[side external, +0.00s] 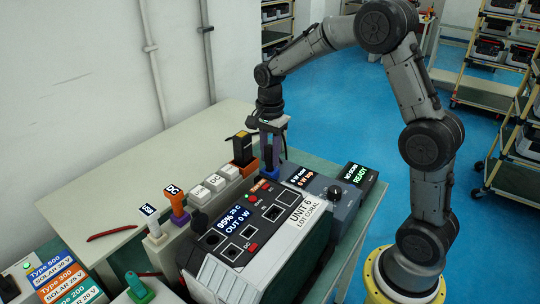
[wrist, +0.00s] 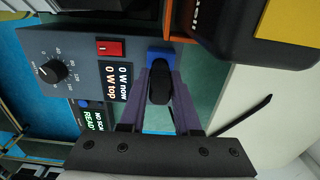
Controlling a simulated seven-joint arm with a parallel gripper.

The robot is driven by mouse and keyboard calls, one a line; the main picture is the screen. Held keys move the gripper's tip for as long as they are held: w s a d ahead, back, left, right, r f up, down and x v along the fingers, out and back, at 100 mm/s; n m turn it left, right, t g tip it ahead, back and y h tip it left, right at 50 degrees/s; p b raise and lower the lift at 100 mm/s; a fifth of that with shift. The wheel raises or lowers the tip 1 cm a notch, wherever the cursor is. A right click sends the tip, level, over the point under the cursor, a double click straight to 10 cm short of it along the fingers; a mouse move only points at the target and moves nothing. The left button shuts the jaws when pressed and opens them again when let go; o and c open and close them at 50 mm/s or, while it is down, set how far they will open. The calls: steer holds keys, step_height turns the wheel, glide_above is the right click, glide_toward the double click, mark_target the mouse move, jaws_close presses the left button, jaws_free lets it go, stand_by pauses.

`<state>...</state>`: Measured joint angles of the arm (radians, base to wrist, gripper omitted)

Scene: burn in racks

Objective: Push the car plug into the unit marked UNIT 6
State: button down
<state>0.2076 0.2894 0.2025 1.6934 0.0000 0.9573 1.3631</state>
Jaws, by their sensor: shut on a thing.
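The unit marked UNIT 6 (side external: 262,238) stands at the front middle in the side view, with a lit display reading 95% and OUT 0 W and several dark sockets on its sloped top. My gripper (side external: 271,150) is behind it, pointing down. Its purple fingers, also in the wrist view (wrist: 160,95), are shut on a black rounded plug (wrist: 160,86). A blue block (wrist: 160,57) is at the fingertips, around or under the plug; it also shows in the side view (side external: 270,173). The plug's tip is hidden.
A grey meter box (side external: 330,207) with a knob adjoins the unit's right side. A black item in an orange holder (side external: 245,166) stands close left of my gripper. A red-handled tool (side external: 111,233) lies on the bench.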

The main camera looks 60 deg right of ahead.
steer(key=shift+r, duration=1.45)
step_height(320, 180, up, 18)
steer(key=f, duration=0.1)
steer(key=s+a+n, duration=0.3)
steer(key=a+n, duration=0.1)
steer(key=a, duration=0.6)
steer(key=s+a+n, duration=0.3)
steer(key=a+n, duration=0.1)
steer(key=a, duration=0.6)
steer(key=s+a+n, duration=0.3)
steer(key=a+n, duration=0.1)
steer(key=a, duration=0.7)
steer(key=f, duration=0.5)
steer(key=shift+w+d, duration=0.25)
steer(key=shift+d, duration=0.1)
steer(key=shift+f, duration=2.85)
